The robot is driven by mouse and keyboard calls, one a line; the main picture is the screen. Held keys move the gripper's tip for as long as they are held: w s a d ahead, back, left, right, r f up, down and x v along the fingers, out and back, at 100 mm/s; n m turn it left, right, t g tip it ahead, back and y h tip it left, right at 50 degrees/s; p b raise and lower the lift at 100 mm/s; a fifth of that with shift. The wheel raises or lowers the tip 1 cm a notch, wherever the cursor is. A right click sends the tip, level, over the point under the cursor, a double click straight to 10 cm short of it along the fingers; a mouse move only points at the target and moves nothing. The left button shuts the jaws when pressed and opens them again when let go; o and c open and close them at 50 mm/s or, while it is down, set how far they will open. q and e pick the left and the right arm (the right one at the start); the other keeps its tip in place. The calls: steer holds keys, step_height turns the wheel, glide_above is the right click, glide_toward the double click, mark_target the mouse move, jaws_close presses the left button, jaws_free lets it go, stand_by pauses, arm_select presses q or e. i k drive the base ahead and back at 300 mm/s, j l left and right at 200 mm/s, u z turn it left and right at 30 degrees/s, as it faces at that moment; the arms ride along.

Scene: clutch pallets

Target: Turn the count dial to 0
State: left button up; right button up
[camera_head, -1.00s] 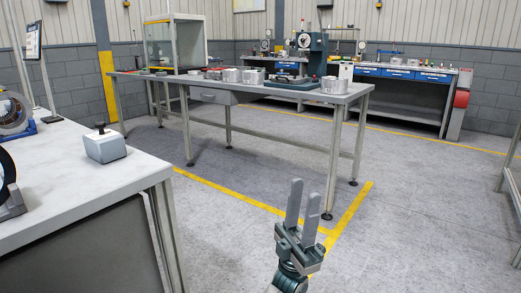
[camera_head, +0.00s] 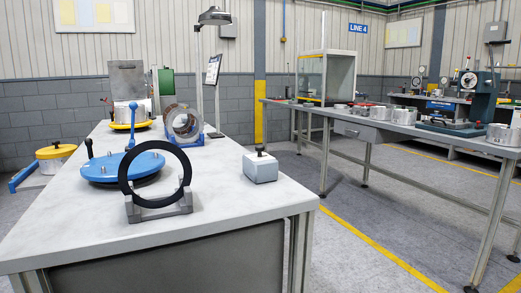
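A small pale grey box (camera_head: 261,169) with a black knob (camera_head: 260,151) on top sits near the right edge of the near white workbench (camera_head: 225,208). It may carry the count dial, but I cannot make out any digits or marks on it. I see no other clear count dial. Neither of my grippers is in view.
On the near bench stand a black ring (camera_head: 123,182) in a grey holder, a blue round plate (camera_head: 97,170), a metal ring (camera_head: 183,122) and a yellow-based fixture (camera_head: 131,125). A long second bench (camera_head: 345,118) stands right, across open floor (camera_head: 350,190).

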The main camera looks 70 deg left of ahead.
mark_target(259, 149)
steer(key=i+l, duration=0.35)
steer(key=l, duration=0.3)
steer(key=u, duration=1.65)
